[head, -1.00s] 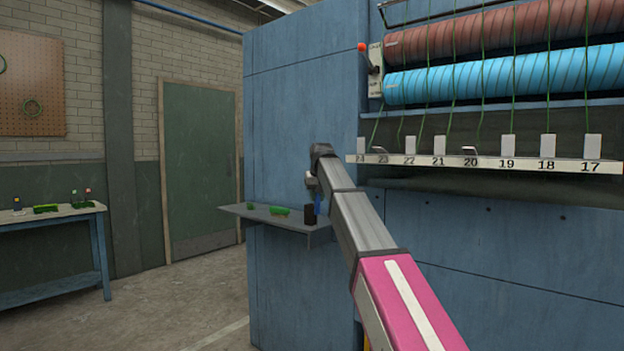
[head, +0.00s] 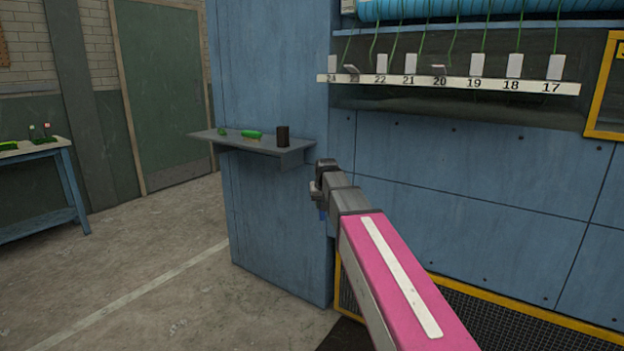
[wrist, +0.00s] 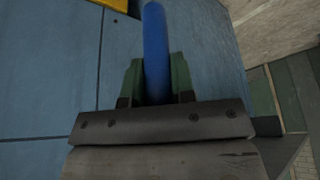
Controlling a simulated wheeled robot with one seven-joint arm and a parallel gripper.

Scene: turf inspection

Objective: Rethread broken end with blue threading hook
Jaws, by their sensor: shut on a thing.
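My gripper (wrist: 156,78) is shut on the blue threading hook (wrist: 155,28), which stands up between its two green fingers in the wrist view. In the head view my gripper (head: 322,192) hangs in front of the blue machine, right of the small shelf, and only a sliver of the hook shows under it. A white numbered rail (head: 450,84) runs along the machine above, with green threads coming down to it. The broken end cannot be made out.
A blue roller (head: 440,9) is above the rail. A yellow-edged mesh panel (head: 480,325) is low on the machine. The floor at left is open, with a workbench (head: 40,152) beyond.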

